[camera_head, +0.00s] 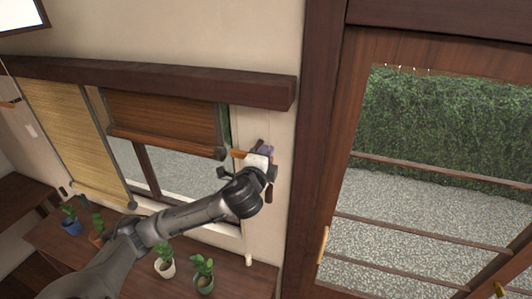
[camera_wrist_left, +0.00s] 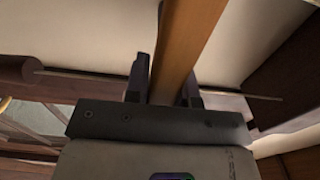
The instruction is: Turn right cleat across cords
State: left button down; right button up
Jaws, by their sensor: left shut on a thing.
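My left gripper (camera_head: 264,157) is up at the wall strip between the window and the dark post. In the left wrist view its two dark fingers (camera_wrist_left: 164,78) stand on either side of an orange-brown wooden bar, the cleat (camera_wrist_left: 187,38), and are shut on it. A pale cord (camera_head: 248,225) hangs below the gripper to a small end piece. Whether cords lie under the cleat cannot be told. My right gripper is not in view.
A rolled brown blind (camera_head: 165,122) and a lowered tan blind (camera_head: 70,140) hang left under a dark beam (camera_head: 150,82). Potted plants (camera_head: 203,274) stand on the wooden ledge below my left arm. A dark post (camera_head: 310,150) and glazed door stand right.

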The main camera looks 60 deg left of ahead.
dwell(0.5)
pick_arm(q)
jog(key=c, duration=1)
grip_release()
jog(key=shift+o, duration=0.2)
jog(key=shift+s+d+f, duration=0.1)
jog(key=shift+s+d, duration=0.2)
jog(key=shift+s, duration=0.05)
jog(key=p+v, duration=0.7)
jog(key=v, duration=0.5)
jog(key=shift+s+d+p, duration=0.25)
jog(key=shift+s+p, duration=0.1)
